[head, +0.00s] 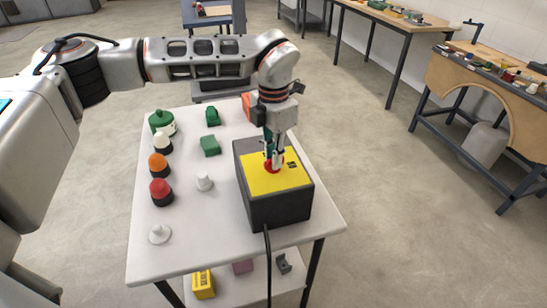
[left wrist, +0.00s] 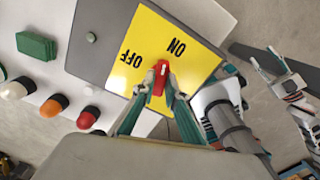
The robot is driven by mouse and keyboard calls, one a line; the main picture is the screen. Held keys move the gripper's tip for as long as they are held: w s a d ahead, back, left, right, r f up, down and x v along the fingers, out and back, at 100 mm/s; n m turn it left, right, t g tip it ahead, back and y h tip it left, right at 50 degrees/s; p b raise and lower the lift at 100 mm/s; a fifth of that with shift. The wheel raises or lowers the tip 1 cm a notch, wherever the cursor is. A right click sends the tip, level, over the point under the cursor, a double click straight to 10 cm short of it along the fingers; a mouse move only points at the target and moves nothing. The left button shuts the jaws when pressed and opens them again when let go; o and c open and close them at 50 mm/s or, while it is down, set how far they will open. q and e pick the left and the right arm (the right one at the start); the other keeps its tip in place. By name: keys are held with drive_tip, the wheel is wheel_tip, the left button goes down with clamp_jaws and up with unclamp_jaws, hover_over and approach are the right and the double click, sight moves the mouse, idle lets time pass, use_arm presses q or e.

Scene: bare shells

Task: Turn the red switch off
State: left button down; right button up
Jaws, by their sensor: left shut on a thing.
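The red switch (left wrist: 160,74) is a small knob with a white mark, on the yellow plate (head: 262,180) of a dark box (head: 279,208). The plate carries the words ON and OFF, upside down in the left wrist view. My left gripper (head: 273,165) points down at the plate and is shut on the red switch, one finger on each side. The knob's white mark points roughly between the two words. The fingers hide much of the switch in the head view. My right gripper (left wrist: 264,57) shows only in the left wrist view, well away from the box, its fingers apart and empty.
The box stands on a white table (head: 215,235), its cable hanging over the front edge. Red (head: 160,192), orange (head: 158,166) and white lamps, a green container (head: 161,122), green blocks (head: 210,146) and a white knob (head: 205,181) stand left of it. The lower shelf holds a yellow box (head: 203,284).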

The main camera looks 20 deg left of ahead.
use_arm(q)
drive_tip(key=n, duration=0.3)
drive_tip(key=shift+b, duration=0.35)
drive_tip(key=n, duration=0.4)
drive_tip(key=shift+b, duration=0.4)
drive_tip(key=n, duration=0.4)
drive_tip(key=shift+n+b, duration=0.3)
drive_tip(key=shift+n, duration=1.6)
drive_tip(key=shift+r, duration=0.1)
drive_tip(key=c, duration=2)
unclamp_jaws()
drive_tip(key=shift+c, duration=0.2)
